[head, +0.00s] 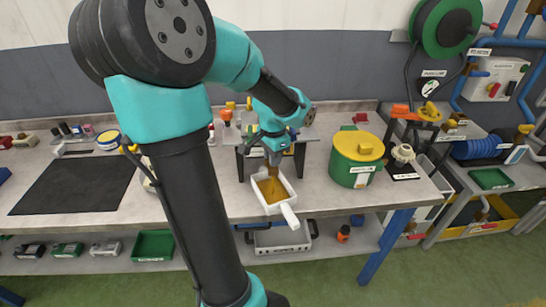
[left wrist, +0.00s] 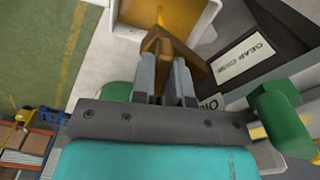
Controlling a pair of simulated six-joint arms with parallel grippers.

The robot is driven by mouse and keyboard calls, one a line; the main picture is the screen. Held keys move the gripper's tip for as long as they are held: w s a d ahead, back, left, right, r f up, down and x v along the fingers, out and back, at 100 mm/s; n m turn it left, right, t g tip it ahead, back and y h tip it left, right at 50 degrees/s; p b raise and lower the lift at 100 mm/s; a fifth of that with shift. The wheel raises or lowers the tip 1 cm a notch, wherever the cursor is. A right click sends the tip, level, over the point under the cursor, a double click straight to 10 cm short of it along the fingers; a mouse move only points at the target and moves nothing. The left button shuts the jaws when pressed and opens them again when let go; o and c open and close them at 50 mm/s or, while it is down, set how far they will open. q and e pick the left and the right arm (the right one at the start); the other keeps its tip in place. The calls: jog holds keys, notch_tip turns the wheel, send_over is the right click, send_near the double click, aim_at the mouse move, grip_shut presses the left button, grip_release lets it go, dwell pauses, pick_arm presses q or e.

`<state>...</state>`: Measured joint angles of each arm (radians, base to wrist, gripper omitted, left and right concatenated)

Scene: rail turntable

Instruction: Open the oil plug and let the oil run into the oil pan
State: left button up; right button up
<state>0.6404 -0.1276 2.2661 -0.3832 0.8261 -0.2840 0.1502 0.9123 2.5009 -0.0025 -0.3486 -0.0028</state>
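The white oil pan (head: 289,216) stands at the bench's front edge, its handle toward me, with amber oil (head: 272,190) in it. My left gripper (head: 273,157) points down just above the pan's far side. In the left wrist view the fingers (left wrist: 165,82) are closed about a bronze-brown piece (left wrist: 172,50), which looks like the oil plug. The plug's seat is hidden. My right gripper is out of view.
A green drum with a yellow lid (head: 355,158) stands right of the pan. A black mat (head: 75,184) lies at the left. A lower shelf holds a green tray (head: 153,245) and a grey crate (head: 281,239). The bench between mat and pan is partly hidden by my arm.

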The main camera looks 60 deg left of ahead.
pick_arm(q)
grip_shut()
jog(key=shift+n, duration=0.4)
jog(key=n, duration=1)
jog(key=shift+n, duration=0.4)
jog(key=shift+o, duration=1.5)
grip_release()
jog(key=shift+r, duration=0.15)
